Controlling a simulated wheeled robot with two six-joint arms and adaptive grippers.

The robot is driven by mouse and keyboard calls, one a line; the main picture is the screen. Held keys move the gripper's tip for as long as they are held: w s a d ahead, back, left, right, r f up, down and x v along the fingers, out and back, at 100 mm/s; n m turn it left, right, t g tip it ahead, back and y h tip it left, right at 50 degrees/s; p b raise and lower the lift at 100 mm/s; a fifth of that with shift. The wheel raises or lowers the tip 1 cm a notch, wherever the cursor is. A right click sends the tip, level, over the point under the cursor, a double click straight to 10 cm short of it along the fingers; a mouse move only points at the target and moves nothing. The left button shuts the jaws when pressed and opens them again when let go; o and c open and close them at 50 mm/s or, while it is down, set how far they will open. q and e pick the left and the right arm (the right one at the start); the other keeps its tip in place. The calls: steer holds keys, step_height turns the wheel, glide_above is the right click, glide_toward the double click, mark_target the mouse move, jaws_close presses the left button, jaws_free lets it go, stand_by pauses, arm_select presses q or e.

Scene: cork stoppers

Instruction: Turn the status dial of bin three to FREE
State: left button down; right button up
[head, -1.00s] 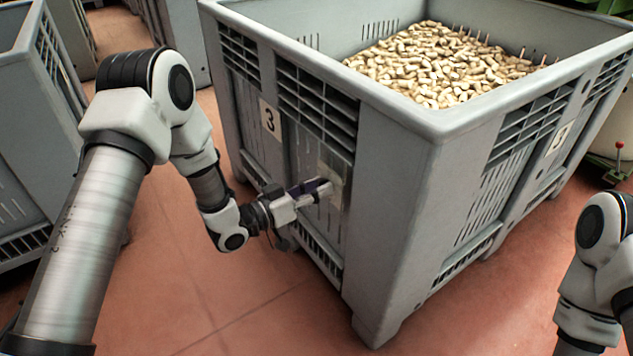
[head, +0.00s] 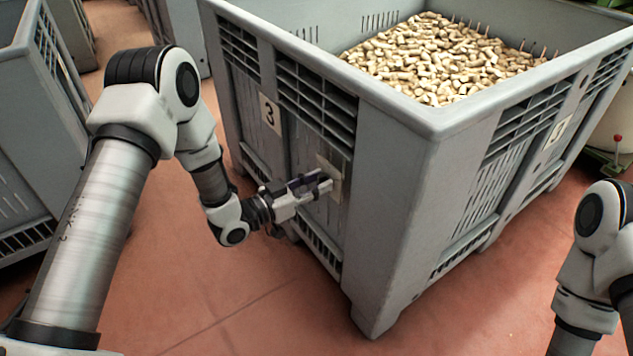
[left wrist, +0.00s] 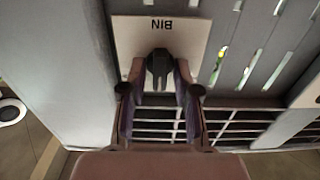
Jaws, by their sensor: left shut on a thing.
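The pale status plate (head: 337,184) is on the same side, near the corner. In the left wrist view the plate (left wrist: 190,42) shows the word BIN upside down. The dark dial knob (left wrist: 159,66) sits on it, between my fingers. My left gripper (head: 325,182) is shut on the knob; it also shows in the left wrist view (left wrist: 160,80). The dial's other markings are hidden or unreadable. My right gripper is out of view.
The bin is filled with cork stoppers (head: 440,60). Another grey bin (head: 35,130) stands at the left. The red floor (head: 230,300) in front is clear.

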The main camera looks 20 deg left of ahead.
arm_select(q)
steer(key=c, duration=1.2)
jaws_free()
steer(key=shift+o, duration=0.2)
steer(key=v, duration=1.2)
